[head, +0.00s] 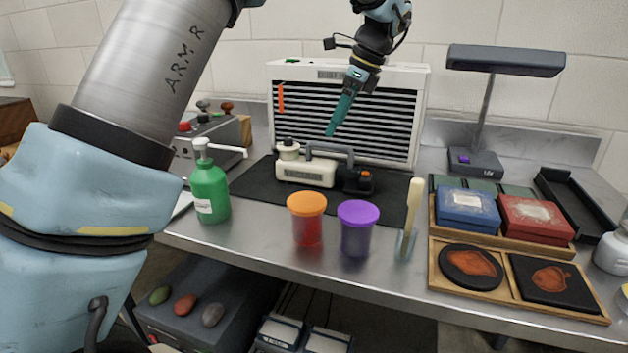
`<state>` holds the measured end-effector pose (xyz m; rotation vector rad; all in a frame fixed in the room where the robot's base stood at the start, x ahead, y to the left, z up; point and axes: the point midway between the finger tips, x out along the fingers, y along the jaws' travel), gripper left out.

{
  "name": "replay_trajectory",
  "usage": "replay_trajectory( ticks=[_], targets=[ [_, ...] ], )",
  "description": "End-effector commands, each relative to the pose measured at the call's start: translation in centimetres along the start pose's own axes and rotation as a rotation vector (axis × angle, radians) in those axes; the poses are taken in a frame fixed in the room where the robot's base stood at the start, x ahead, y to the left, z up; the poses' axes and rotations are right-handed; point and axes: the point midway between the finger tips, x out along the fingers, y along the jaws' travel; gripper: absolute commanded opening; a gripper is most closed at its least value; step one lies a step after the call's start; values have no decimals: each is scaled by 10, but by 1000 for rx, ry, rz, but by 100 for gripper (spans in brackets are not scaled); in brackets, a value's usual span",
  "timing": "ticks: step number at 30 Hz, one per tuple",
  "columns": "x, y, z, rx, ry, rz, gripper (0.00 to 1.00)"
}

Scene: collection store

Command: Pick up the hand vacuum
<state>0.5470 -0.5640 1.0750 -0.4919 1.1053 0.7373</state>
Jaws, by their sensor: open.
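The hand vacuum (306,172) lies on a dark mat on the steel bench, in the middle of the head view. It has a cream body, a dark grey handle on top, and a black end with an orange button at its right. My gripper (335,128) hangs above and slightly right of the vacuum, in front of the slatted panel, apart from it. Its teal fingers point down. The gripper is open and I see nothing between the fingers, though they overlap from this angle.
A green pump bottle (209,190), an orange-lidded jar (307,220) and a purple-lidded jar (357,229) stand near the front edge. A scoop with a pale handle (413,205) stands right of them. A slatted unit (395,110) rises behind. Wooden trays (437,275) and a lamp (505,60) occupy the right.

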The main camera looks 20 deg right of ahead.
Motion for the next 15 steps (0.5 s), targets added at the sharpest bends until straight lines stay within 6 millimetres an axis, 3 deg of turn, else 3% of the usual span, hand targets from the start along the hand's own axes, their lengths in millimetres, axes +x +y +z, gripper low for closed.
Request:
replay_trajectory(
  ticks=[10,15],
  targets=[
    [47,1,-2,2,-1,2,100],
    [60,1,-2,1,-1,1,100]
  ],
)
